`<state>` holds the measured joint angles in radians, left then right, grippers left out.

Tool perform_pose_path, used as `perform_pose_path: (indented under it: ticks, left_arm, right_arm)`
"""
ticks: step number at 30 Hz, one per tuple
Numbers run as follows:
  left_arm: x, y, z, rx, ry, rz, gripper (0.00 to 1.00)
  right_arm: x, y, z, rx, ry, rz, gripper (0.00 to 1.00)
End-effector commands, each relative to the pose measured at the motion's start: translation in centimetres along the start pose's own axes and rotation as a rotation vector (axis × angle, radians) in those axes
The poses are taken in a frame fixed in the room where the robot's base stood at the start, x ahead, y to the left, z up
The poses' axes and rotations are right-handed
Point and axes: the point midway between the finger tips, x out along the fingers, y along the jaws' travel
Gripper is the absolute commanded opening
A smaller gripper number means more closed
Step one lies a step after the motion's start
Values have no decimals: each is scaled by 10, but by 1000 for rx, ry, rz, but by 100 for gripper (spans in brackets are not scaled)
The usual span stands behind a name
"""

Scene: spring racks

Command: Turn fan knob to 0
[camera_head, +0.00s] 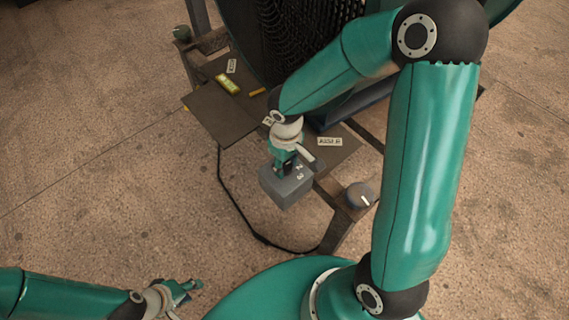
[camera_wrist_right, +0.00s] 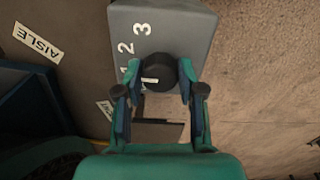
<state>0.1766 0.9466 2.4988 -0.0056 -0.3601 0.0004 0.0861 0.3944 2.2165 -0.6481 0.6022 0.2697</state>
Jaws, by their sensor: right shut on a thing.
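A grey control box (camera_head: 283,192) with white digits sits at the front of the rack shelf. In the right wrist view the box (camera_wrist_right: 190,25) shows the digits 1, 2 and 3 beside a dark round fan knob (camera_wrist_right: 160,70). My right gripper (camera_head: 286,168) is at the box, and in the wrist view its two fingers (camera_wrist_right: 160,88) are shut on the knob from both sides. The fingers hide part of the dial, and I cannot read the knob's setting. My left gripper (camera_head: 184,298) is low at the left, empty and open, away from the box.
A large fan (camera_head: 285,35) with a dark grille stands behind the shelf. A yellow-green item (camera_head: 228,84) and paper labels (camera_head: 330,141) lie on the shelf. A black cable (camera_head: 235,207) hangs to the floor.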

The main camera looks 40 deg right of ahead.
Motion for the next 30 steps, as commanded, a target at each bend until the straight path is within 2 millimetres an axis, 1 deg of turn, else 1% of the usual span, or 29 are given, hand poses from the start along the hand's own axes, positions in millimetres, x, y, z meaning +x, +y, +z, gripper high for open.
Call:
perform_pose_path:
  ticks: [1,11,21,30]
  left_arm:
    - [-1,0,0,0,0,0,40]
    - [-6,2,0,0,0,0,40]
    - [-15,5,0,0,0,0,40]
    - [-23,8,0,0,0,0,40]
  right_arm:
    - [-2,0,-2,-44,7,1,4]
    - [-2,0,-3,-357,9,2,4]
    - [-3,0,-3,-680,9,3,4]
    - [-3,0,-4,-920,10,4,4]
